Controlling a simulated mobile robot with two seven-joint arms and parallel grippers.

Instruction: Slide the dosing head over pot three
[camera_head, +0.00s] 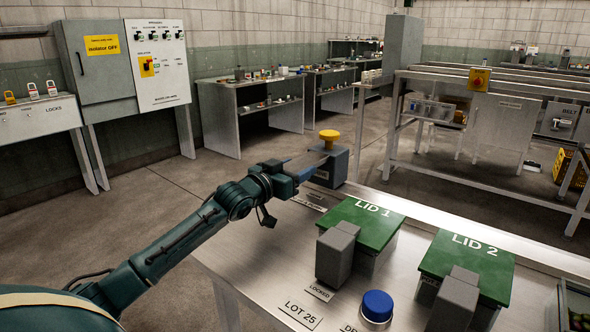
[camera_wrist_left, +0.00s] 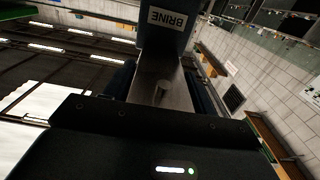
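The dosing head is probably the blue-grey block with a yellow knob (camera_head: 331,161) at the far left of the metal bench. In the left wrist view a dark block labelled BRINE (camera_wrist_left: 165,28) stands straight ahead, its label upside down. My left gripper (camera_head: 310,164) reaches the block's left side. The finger gap is too dark and small to tell whether it grips or only touches. No pot marked three can be read. My right gripper is out of view.
Grey blocks stand in front of LID 1 (camera_head: 336,252) and LID 2 (camera_head: 456,299). A blue knob (camera_head: 377,305) sits at the bench front. A dark-edged container (camera_head: 574,308) is cut off at the right. The bench strip behind the lids (camera_head: 440,220) looks clear.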

